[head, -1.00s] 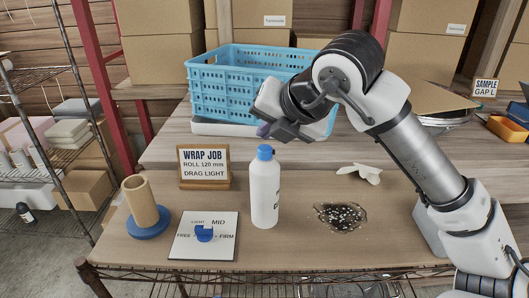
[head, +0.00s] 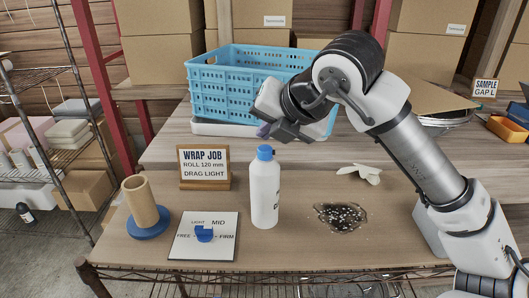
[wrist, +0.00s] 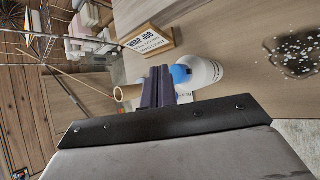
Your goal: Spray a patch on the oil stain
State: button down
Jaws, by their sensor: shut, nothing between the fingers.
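The oil stain (head: 341,216) is a dark patch with white specks on the front right of the table; it also shows at the right of the wrist view (wrist: 295,52). A white spray bottle (head: 265,195) with a blue cap stands upright left of the stain; it also shows in the wrist view (wrist: 207,72). My gripper (head: 266,133) is above and behind the bottle in the head view, apart from it as far as I can tell. Its dark fingers (wrist: 158,84) are together and empty in the wrist view.
A wrap job sign (head: 204,168), a cardboard tube on a blue base (head: 145,210) and a dial card (head: 190,247) stand left of the bottle. A pale crumpled piece (head: 361,173) lies behind the stain. A blue crate (head: 225,95) stands further back.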

aim_at(268, 151)
dwell(0.4)
jog(key=shift+f+b, duration=0.5)
jog(key=shift+b, duration=0.2)
jog(key=shift+f+b, duration=0.45)
jog(key=shift+b, duration=0.1)
dwell(0.4)
jog(key=shift+r+p, duration=0.5)
jog(key=shift+r, duration=0.5)
jog(key=shift+r, duration=0.1)
notch_tip(268, 151, up, 6)
jog(key=p, duration=0.3)
jog(key=shift+p, duration=0.3)
